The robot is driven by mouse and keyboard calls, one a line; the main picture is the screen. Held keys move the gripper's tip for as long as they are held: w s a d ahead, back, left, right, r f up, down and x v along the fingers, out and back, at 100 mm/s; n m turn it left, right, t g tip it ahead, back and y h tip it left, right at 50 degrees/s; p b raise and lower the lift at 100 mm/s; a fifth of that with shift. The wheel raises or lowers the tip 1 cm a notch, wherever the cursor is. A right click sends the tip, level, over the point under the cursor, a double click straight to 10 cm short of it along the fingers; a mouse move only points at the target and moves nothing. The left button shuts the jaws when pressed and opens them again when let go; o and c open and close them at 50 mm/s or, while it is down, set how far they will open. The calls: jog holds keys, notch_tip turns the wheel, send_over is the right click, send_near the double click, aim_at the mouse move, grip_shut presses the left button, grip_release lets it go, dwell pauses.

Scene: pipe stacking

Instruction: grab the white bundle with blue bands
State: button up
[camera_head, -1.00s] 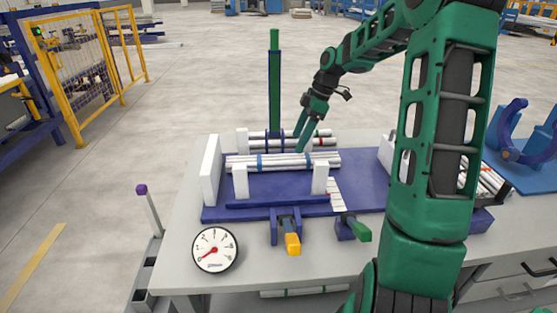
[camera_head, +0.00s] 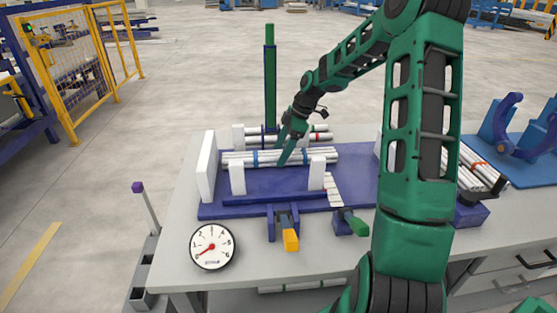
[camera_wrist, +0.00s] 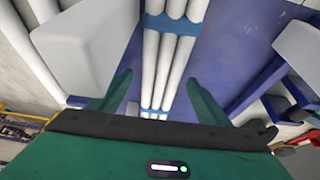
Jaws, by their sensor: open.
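The white bundle with blue bands (camera_head: 236,158) lies level across the front of the rack on the blue base. It also shows in the wrist view (camera_wrist: 165,70), running up the picture with a blue band near the top and another lower down. My gripper (camera_head: 282,149) is over the bundle between its two bands. In the wrist view my gripper (camera_wrist: 159,79) is open, with one finger on each side of the bundle and visible gaps to it. I cannot tell how far down the fingers reach beside the pipes.
Behind lies another pipe bundle with a red band (camera_head: 318,137). A white block (camera_head: 206,168) stands at the bundle's left end and white posts (camera_head: 237,179) stand in front. A tall green post (camera_head: 270,90) rises behind. Clamps (camera_head: 290,240) and a gauge (camera_head: 212,246) are in front.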

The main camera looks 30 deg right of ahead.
jog(key=shift+w+a+f, duration=0.1)
jog(key=shift+a+f, duration=0.15)
jog(key=shift+f, duration=0.45)
jog(key=shift+c, duration=0.6)
jog(key=c, duration=1.3)
jog(key=shift+r, duration=0.1)
